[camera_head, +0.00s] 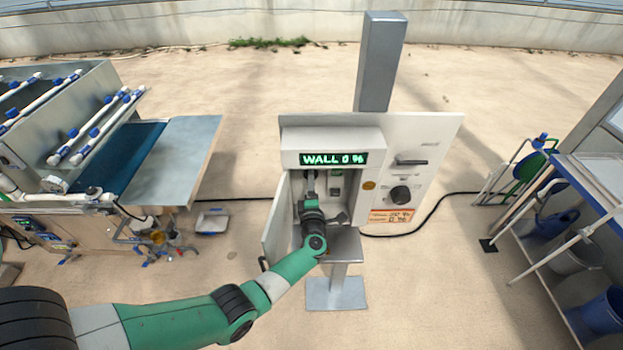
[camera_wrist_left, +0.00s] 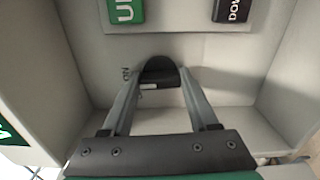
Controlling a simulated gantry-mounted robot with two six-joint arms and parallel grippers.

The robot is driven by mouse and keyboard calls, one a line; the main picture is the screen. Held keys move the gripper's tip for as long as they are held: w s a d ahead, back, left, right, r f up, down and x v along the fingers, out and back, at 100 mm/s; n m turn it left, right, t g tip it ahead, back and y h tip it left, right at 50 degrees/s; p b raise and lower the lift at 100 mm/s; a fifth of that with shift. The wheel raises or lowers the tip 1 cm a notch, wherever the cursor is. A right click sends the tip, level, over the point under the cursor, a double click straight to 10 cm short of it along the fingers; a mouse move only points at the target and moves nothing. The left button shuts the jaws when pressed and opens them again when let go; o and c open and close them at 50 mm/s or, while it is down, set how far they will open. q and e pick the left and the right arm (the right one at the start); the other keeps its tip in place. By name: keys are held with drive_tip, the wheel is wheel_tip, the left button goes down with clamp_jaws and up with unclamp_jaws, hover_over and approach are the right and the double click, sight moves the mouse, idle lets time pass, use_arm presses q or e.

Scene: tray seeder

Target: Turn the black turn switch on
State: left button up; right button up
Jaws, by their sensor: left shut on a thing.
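The black turn switch (camera_wrist_left: 160,70) is a dark round knob low on the back wall inside the open control box (camera_head: 325,137). An "ON" mark is printed on the wall to its left in the left wrist view, turned sideways. A short pale line shows on the knob's lower front. My left gripper (camera_wrist_left: 158,82) has one finger on each side of the knob and is shut on it. In the head view my left gripper (camera_head: 311,183) reaches into the box and hides the knob. My right gripper is in neither view.
A green "UP" button (camera_wrist_left: 124,10) and a black "DOWN" button (camera_wrist_left: 232,10) sit above the knob. The box door (camera_head: 277,222) hangs open at left. The display (camera_head: 333,158) reads "WALL 0 %". Another black knob (camera_head: 400,194) is on the outer panel.

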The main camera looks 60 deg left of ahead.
use_arm(q)
drive_tip(key=shift+m, duration=0.5)
drive_tip(key=o, duration=1.4)
drive_tip(key=p+v, duration=0.2)
drive_tip(key=v, duration=0.9)
drive_tip(key=shift+s+d, duration=0.2)
drive_tip(key=shift+d, duration=0.1)
